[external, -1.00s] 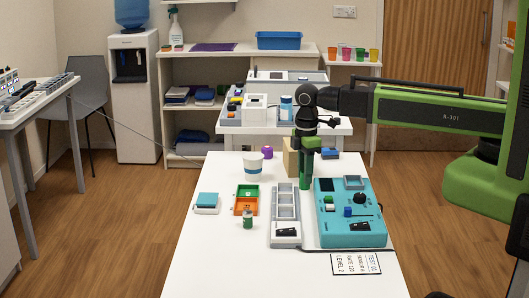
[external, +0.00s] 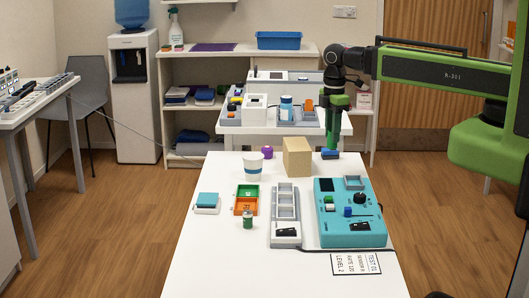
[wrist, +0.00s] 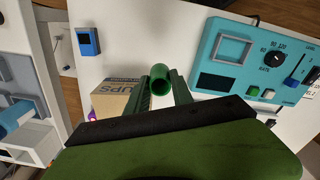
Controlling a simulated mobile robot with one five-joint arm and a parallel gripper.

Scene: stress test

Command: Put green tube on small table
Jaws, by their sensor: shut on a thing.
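My gripper (external: 336,100) is shut on the green tube (external: 332,135) and holds it upright, near the far right end of the white front table (external: 215,255). In the wrist view the tube (wrist: 160,82) sits between my two fingers (wrist: 162,92), its open round end facing the camera. I cannot tell for sure which one is the small table. A narrow white table (external: 373,145) stands at the back right, its top mostly hidden behind my arm. Another white table (external: 230,129) with devices stands just beyond the front table.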

